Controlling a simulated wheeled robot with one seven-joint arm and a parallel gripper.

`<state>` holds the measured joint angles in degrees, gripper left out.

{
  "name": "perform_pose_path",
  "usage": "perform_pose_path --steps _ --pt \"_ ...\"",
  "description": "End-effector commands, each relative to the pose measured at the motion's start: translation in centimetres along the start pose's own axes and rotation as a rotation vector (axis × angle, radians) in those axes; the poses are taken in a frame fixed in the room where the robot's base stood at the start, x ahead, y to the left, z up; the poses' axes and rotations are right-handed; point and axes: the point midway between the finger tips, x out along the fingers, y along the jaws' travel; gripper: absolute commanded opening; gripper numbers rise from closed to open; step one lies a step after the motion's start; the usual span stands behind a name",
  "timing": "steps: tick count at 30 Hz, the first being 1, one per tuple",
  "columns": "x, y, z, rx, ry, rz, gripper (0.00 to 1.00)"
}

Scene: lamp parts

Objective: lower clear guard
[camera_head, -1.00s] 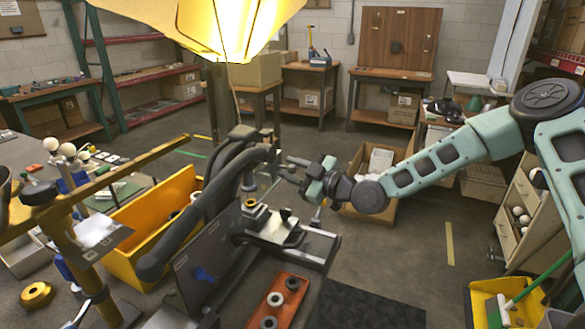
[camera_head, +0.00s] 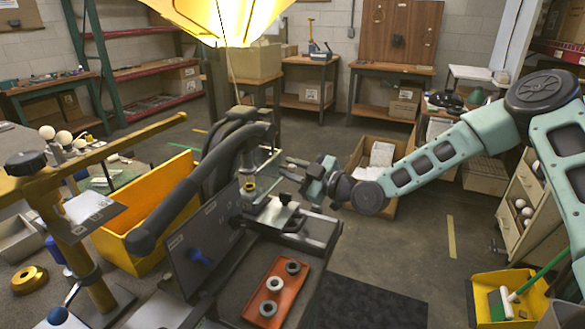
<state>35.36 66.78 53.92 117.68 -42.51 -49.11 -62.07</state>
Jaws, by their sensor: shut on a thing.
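The clear guard (camera_head: 268,160) is a thin see-through panel on the machine fixture, left of centre, behind a small post with a yellow ring (camera_head: 249,186). It is faint, and the dark curved arms of the machine partly hide its left side. My gripper (camera_head: 286,167) reaches in from the right with its dark fingers at the guard's right edge. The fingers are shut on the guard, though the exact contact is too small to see. The metal clamp bed (camera_head: 290,222) lies below the fingers.
An orange tray (camera_head: 284,309) with several grey rings lies in front of the fixture. A yellow bin (camera_head: 140,240) stands left of it. A cardboard box (camera_head: 352,174) stands on the floor behind my gripper. A lit yellow lamp shade hangs above. The floor at right is partly clear.

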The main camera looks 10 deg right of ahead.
Motion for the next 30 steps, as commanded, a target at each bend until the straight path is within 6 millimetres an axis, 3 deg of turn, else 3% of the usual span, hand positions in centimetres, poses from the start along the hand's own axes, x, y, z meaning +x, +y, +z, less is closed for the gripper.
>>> perform_pose_path --steps 7,8,9,20,23,30 --pt "0.0 0.0 -0.1 0.0 0.0 0.0 0.0" --pt "0.0 0.0 -0.1 0.0 0.0 0.0 0.26" --pt "0.0 0.0 -0.1 0.0 0.0 0.0 0.31" --pt "-0.6 0.1 0.0 -0.001 -0.001 0.0 0.31" --pt "-1.8 0.1 0.1 -0.002 -0.001 0.0 0.31" --pt "-7.1 0.1 0.2 -0.001 -0.003 0.001 0.31"
